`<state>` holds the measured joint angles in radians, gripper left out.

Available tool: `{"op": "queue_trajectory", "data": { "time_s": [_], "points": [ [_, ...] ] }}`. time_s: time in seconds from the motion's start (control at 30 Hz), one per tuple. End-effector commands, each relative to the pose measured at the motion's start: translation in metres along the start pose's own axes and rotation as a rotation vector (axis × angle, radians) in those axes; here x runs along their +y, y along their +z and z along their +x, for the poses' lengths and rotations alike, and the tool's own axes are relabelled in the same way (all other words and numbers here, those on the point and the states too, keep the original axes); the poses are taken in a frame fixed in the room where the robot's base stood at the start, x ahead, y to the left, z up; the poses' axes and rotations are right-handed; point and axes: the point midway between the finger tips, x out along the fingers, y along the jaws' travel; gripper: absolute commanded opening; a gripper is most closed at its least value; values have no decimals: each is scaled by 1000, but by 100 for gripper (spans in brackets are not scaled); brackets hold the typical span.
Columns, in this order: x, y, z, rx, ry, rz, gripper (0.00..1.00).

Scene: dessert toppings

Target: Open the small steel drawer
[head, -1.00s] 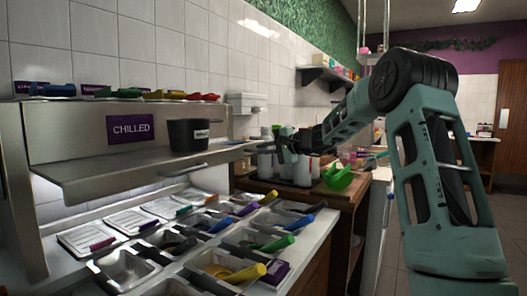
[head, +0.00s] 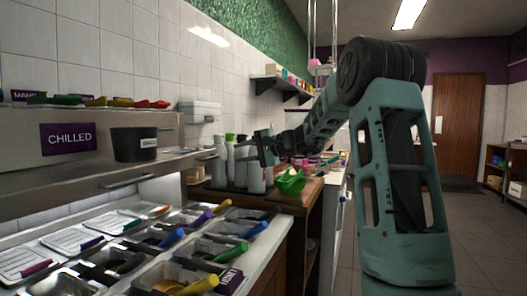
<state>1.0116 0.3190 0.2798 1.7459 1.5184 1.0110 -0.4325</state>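A steel unit with a shelf stands at the left in the head view. A grey bar handle (head: 125,181) sits at its front edge, below a black tub. I take this to be the small steel drawer (head: 60,186), and it looks shut, though its outline is hard to tell. My gripper (head: 262,150) is small and dark, at the far end of my green arm, in front of white bottles. It is to the right of the handle and apart from it.
The black tub (head: 134,144) stands on the steel shelf. Below lie topping pans with coloured-handled scoops (head: 207,250). White bottles (head: 221,160) and a green bowl (head: 290,182) stand on the wooden counter near my gripper. Open floor (head: 480,225) lies at the right.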

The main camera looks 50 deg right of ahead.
Motion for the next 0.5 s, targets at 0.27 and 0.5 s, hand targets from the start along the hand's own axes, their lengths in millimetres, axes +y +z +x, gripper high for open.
{"op": "queue_trajectory", "data": {
  "time_s": [0.27, 0.5],
  "points": [
    [0, -1, -55, 3, 1, -1, 31],
    [0, 0, -73, 0, 1, 0, 31]
  ]
}}
